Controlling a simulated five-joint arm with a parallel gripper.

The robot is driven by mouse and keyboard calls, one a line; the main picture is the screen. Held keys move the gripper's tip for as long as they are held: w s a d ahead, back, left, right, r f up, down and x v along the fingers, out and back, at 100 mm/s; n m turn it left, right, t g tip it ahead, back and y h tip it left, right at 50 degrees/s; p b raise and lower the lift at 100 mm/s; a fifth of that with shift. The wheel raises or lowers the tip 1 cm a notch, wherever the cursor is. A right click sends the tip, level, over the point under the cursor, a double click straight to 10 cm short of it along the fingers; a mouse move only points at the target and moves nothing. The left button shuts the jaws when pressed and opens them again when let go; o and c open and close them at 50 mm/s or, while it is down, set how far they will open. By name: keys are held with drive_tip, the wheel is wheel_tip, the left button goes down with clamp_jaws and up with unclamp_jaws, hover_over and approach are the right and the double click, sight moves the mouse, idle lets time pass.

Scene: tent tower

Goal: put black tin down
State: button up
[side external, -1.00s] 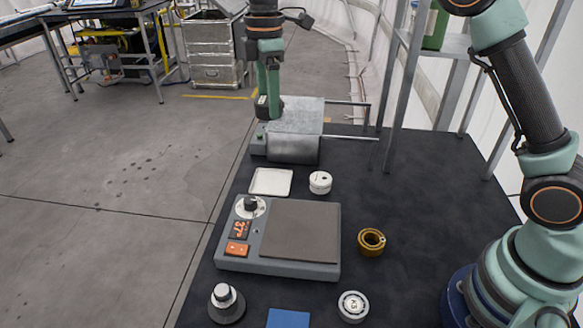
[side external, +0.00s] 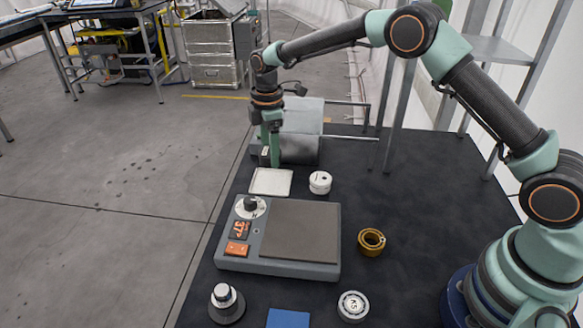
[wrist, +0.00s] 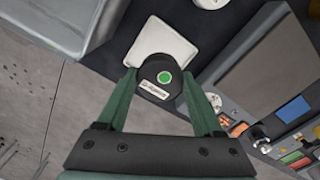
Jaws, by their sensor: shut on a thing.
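The black tin (wrist: 153,93) is between the two green fingers of my gripper (wrist: 158,80) in the wrist view. It has a green dot on its lid and a pale label on its side. In the side external view my gripper (side external: 271,157) points down just behind the white square plate (side external: 271,187), and the tin is mostly hidden by the fingers. The plate also shows in the wrist view (wrist: 165,38), partly covered by the tin. I cannot tell whether the tin touches anything below.
A grey hotplate-like device (side external: 300,230) stands in front of the plate. A white lidded jar (side external: 320,183) is to its right. A metal roller machine (side external: 300,148) stands behind. A brass ring (side external: 371,242) lies at right. The dark table is clear beyond it.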

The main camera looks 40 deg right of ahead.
sight(272, 182)
drive_tip(key=shift+f, duration=3.25)
drive_tip(key=o, duration=1.5)
drive_tip(key=shift+f, duration=0.15)
drive_tip(key=shift+o, duration=0.2)
